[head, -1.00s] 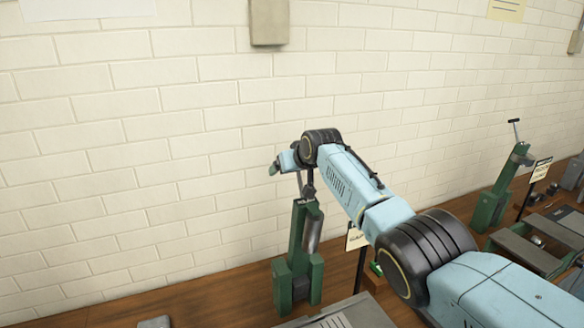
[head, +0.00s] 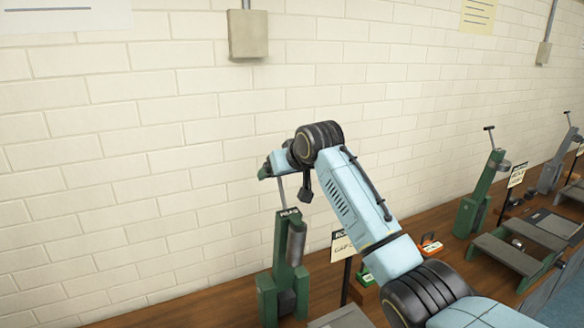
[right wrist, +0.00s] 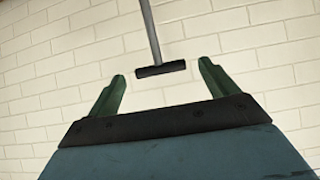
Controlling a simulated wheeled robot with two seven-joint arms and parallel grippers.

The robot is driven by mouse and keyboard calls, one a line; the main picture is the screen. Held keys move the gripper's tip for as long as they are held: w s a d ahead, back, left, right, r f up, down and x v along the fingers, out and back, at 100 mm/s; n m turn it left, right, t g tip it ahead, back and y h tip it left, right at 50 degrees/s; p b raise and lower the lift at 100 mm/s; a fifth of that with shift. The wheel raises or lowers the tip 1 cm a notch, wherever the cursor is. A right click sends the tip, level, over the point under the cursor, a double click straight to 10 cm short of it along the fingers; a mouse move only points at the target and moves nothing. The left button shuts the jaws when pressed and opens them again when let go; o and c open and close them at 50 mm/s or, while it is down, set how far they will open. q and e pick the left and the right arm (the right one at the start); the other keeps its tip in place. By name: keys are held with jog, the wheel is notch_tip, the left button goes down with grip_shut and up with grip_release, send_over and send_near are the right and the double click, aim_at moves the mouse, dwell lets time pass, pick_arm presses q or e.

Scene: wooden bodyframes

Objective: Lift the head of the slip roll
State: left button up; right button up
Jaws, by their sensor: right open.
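The nearest slip roll (head: 284,268) is a green upright machine on the wooden bench. A thin metal rod (head: 281,192) rises from its top to my right gripper (head: 266,171). The right wrist view shows the rod's black T-handle (right wrist: 161,69) ahead of the open green fingers (right wrist: 161,84), in the gap between them as seen there. The fingers are not closed on it, and I cannot tell how close it is in depth. In the head view, the gripper covers the handle. My left gripper is out of view.
A sign (head: 344,246) and a small orange-and-green box (head: 430,245) stand right of the slip roll. Further right are another green machine (head: 480,193) and a grey one (head: 557,155). A brick wall (head: 120,150) rises behind the bench.

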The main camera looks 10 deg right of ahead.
jog(key=b+v, duration=0.1)
jog(key=v, duration=0.4)
jog(key=shift+s+r, duration=0.15)
jog(key=shift+s, duration=0.1)
